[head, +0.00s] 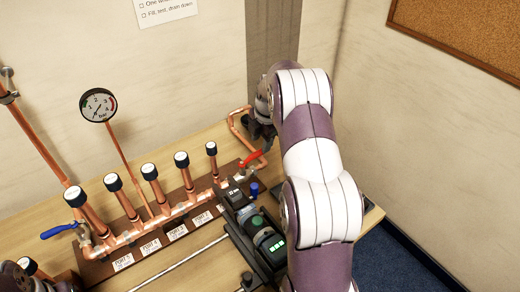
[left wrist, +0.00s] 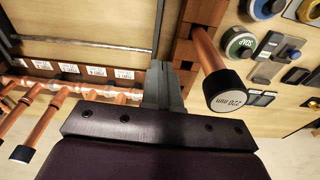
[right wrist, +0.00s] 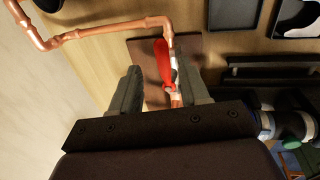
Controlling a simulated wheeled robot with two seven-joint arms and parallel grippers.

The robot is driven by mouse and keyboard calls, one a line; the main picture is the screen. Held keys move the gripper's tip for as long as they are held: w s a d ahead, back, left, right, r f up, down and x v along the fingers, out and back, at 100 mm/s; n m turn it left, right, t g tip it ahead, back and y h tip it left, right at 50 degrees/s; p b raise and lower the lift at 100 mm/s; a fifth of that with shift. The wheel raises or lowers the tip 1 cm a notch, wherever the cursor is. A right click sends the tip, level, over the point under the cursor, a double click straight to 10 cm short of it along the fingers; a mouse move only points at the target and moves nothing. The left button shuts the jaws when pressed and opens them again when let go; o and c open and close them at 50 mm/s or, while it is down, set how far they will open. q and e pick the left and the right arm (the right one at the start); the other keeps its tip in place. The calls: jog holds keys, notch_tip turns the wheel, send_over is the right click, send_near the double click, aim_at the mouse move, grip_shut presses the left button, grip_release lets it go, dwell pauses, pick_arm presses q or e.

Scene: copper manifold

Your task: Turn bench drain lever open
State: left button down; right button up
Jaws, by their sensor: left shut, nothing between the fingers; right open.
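The red lever (head: 251,158) is on a copper valve at the right end of the copper manifold (head: 165,215). In the right wrist view the red lever (right wrist: 163,62) lies between the spread fingers of my right gripper (right wrist: 157,68), nearer the right finger. I cannot tell whether that finger touches it. In the head view my right gripper (head: 266,142) is just behind and right of the lever, partly hidden by my arm. My left gripper (left wrist: 164,82) is shut and empty, beside a capped copper pipe (left wrist: 207,52).
A blue lever (head: 59,231) is at the manifold's left end. Several black-capped pipes rise from the manifold. A pressure gauge (head: 98,105) stands behind them. A bent copper pipe (right wrist: 95,30) runs close to my right gripper. Black devices (head: 262,240) stand at the front right.

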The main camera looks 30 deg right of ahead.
notch_tip(320, 180, up, 8)
jog(key=s, duration=0.1)
jog(key=shift+s+r+b, duration=0.15)
jog(key=shift+s+b, duration=0.15)
jog(key=shift+s, duration=0.1)
